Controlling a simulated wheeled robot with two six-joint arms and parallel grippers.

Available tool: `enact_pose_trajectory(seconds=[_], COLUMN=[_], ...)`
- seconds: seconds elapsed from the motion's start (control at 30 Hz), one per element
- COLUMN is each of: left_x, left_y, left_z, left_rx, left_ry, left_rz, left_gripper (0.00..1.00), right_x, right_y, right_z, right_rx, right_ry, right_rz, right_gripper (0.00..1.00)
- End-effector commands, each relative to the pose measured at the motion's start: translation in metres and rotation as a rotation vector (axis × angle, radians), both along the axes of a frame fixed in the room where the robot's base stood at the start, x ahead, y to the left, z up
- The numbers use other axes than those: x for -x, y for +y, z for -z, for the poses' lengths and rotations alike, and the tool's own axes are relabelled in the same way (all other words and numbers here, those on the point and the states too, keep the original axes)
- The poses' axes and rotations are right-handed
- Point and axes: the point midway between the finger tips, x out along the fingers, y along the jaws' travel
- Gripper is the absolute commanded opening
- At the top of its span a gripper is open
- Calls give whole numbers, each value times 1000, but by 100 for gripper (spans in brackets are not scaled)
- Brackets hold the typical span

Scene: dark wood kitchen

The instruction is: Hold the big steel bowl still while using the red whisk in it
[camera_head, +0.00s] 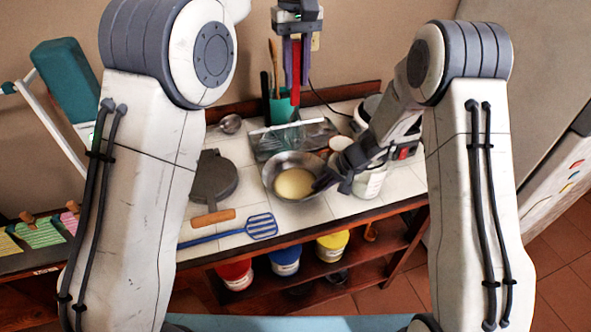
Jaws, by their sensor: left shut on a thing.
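The big steel bowl (270,173) stands on the white tiled counter with pale yellow batter in it. My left gripper (296,66) is high above the back of the counter, shut on the red whisk (295,88). The red handle hangs upright between its fingers; I cannot make out the whisk's wires. The whisk is apart from the bowl, above and behind it. My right gripper (328,181) is at the bowl's right rim. Its fingertips are dark and small here, so I cannot tell whether they are closed on the rim.
A teal utensil holder (281,108) and a shiny tray (268,143) are behind the bowl. A dark round pan (213,180) and a blue slotted turner (261,226) lie left and in front. White containers (369,183) crowd the right. Coloured tubs (332,246) sit on the shelf below.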

Motion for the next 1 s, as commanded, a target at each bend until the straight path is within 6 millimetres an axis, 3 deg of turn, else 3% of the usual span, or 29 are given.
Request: enact_pose_trajectory(seconds=[0.07,0.37,0.8,1.0], left_x=[0,0,0,0], left_y=[0,0,0,0], left_z=[0,0,0,0], left_rx=[0,0,0,0], left_ry=[0,0,0,0], left_rz=[0,0,0,0], left_gripper=[0,0,0,0], right_x=[0,1,15,20], right_y=[0,-2,-43,-55], right_z=[0,-4,-75,-97], right_rx=[0,0,-1,0], right_ry=[0,0,-6,-3], right_rz=[0,1,2,-1], right_gripper=[38,38,38,38])
